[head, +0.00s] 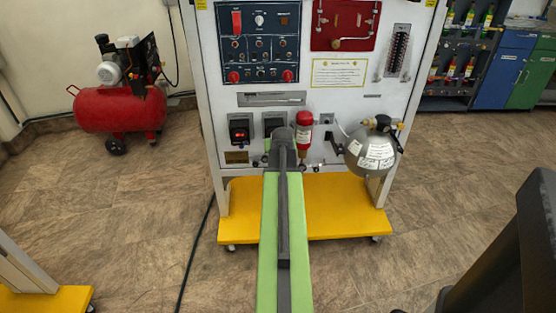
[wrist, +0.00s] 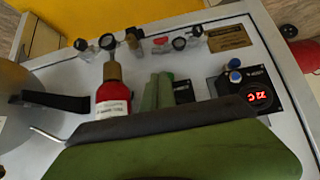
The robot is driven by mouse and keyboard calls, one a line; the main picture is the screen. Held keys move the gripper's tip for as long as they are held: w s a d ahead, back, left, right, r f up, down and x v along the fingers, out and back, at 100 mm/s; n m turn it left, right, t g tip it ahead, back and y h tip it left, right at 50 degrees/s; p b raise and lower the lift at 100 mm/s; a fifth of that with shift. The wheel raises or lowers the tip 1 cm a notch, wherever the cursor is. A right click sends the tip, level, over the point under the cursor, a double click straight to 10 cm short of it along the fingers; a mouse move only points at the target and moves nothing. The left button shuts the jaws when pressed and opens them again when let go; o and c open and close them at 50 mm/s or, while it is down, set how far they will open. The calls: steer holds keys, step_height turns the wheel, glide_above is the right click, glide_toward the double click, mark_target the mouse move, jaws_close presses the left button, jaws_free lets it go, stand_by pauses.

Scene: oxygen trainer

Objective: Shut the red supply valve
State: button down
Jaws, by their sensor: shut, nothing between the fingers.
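A small red knob (wrist: 160,41), possibly the red supply valve, sits among gauges and fittings along the panel's edge in the wrist view. In the head view I cannot make it out; my arm covers that part of the panel. My gripper (wrist: 158,78) shows as two green fingers side by side, shut and empty, pointing toward the red knob with a gap in the picture. Whether they touch anything is unclear. A red cylinder (wrist: 113,98) with a white label and brass neck stands left of the fingers; it also shows in the head view (head: 303,140).
The white trainer panel (head: 225,95) stands on a yellow base (head: 340,205). A grey sphere (head: 369,150) hangs right of my arm. A unit with red digits (wrist: 261,96) and blue knobs is right of the fingers. A red compressor (head: 118,108) stands far left.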

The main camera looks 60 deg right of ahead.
steer(key=s+a+f+b+x, duration=0.1)
steer(key=f+b+x, duration=0.1)
steer(key=b+x, duration=0.8)
steer(key=shift+w+d+f+b, duration=0.35)
steer(key=shift+w+f, duration=0.1)
steer(key=shift+f, duration=0.55)
